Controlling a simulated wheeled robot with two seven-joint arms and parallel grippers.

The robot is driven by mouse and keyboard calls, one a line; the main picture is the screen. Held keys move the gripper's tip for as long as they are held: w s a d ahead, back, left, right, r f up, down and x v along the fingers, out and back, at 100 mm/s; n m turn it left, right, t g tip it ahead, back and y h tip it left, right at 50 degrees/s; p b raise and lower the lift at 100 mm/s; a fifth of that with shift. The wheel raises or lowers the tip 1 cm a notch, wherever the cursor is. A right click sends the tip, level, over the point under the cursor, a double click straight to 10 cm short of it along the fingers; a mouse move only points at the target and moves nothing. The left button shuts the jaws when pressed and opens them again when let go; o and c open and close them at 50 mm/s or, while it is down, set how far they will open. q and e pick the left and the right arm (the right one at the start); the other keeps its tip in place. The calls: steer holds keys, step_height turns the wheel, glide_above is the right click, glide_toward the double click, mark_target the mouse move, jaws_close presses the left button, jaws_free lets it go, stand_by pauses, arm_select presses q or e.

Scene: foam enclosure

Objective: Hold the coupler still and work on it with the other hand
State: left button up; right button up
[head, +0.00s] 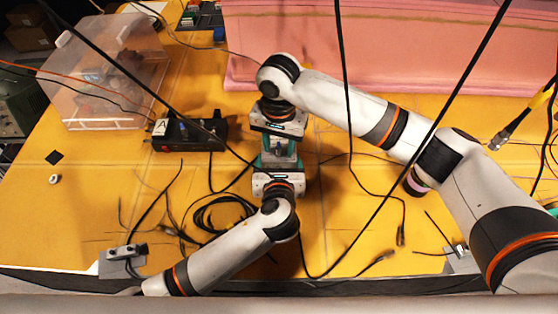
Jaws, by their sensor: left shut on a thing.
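The coupler (281,148) is a small grey, metallic-looking piece near the middle of the head view, between my two grippers and mostly hidden by them. My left gripper (276,162) reaches it from the near side and is shut on it. My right gripper (279,135) comes from the far side, with its fingers at or very near the coupler's far end. Its jaws are too small and covered to tell whether they are open or shut, or whether they touch the coupler.
A black box (190,133) with a label "A" stands left of the grippers. A clear plastic bin (105,75) is at the back left. A pink foam wall (420,45) closes the back. Black cables (215,212) lie on the yellow table (85,215), and others hang across the view.

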stand_by(0.3)
steer(key=shift+n, duration=1.8)
steer(key=n, duration=0.3)
steer(key=shift+n, duration=0.3)
jaws_close()
steer(key=m, duration=0.3)
steer(key=shift+m, duration=0.3)
